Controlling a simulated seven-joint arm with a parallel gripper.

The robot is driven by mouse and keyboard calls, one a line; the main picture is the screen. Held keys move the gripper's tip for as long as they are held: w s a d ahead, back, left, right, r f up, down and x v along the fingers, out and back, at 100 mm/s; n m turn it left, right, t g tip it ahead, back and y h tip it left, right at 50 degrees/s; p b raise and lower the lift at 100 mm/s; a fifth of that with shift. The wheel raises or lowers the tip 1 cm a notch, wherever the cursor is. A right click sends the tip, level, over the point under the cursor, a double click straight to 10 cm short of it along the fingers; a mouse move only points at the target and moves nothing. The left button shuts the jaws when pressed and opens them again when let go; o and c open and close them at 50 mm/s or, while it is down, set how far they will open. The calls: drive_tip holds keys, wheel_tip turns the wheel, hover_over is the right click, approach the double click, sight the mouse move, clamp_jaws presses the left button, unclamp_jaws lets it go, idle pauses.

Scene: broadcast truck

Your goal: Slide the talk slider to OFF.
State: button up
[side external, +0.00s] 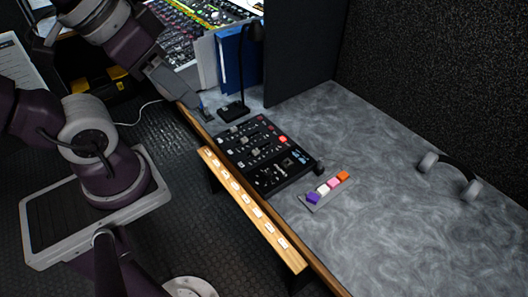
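A black control panel (239,154) lies on the grey desk near its front edge. It carries several sliders and small knobs, and a red button (283,139). The labels are too small to read, so I cannot tell which slider is the talk slider or where it is set. My gripper (205,113) is at the upper left of the panel, pointing down to the right, with its fingertips near the desk's edge. It appears apart from the panel. The fingers are too small and dark to show whether they are open or shut.
A gooseneck microphone (234,111) stands behind the panel, near blue binders (237,65) and a dark partition (303,50). A wooden strip (250,208) with white labels runs along the front. Coloured keys (323,189) sit right of the panel.

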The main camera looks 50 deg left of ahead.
drive_tip(key=shift+c, duration=0.2)
drive_tip(key=g, duration=0.5)
hover_over(256, 150)
drive_tip(key=d, duration=0.1)
wheel_tip(256, 150, down, 25)
drive_tip(key=shift+g, duration=0.3)
drive_tip(key=f, duration=0.9)
drive_tip(key=a+f, duration=0.1)
drive_tip(key=f, duration=0.4)
drive_tip(key=shift+s+f, duration=0.1)
drive_tip(key=shift+f, duration=0.05)
clamp_jaws()
